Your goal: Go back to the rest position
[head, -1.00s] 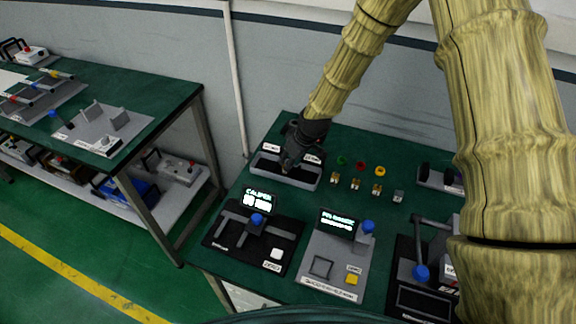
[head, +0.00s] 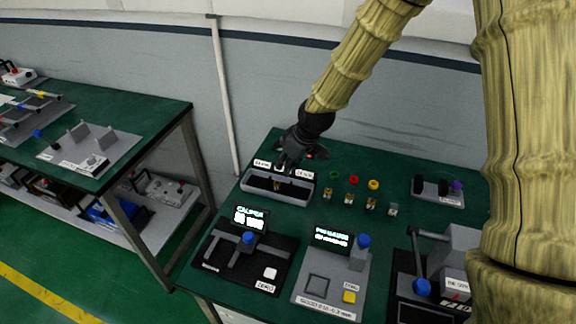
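My gripper (head: 287,163) is at the end of my arm, just above the back edge of a grey two-label bin (head: 279,196) at the table's back left. Its fingers point down. They are small and dark here, and I cannot tell whether they are open or shut. A small brass-coloured piece (head: 277,184) shows inside the bin, below the fingers. I see nothing clearly held in the gripper.
The green table (head: 400,160) bears a caliper station (head: 247,252), a gauge station (head: 333,270) and a lever device (head: 440,265). Another green table (head: 150,115) is at left. A grey wall (head: 270,90) is behind.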

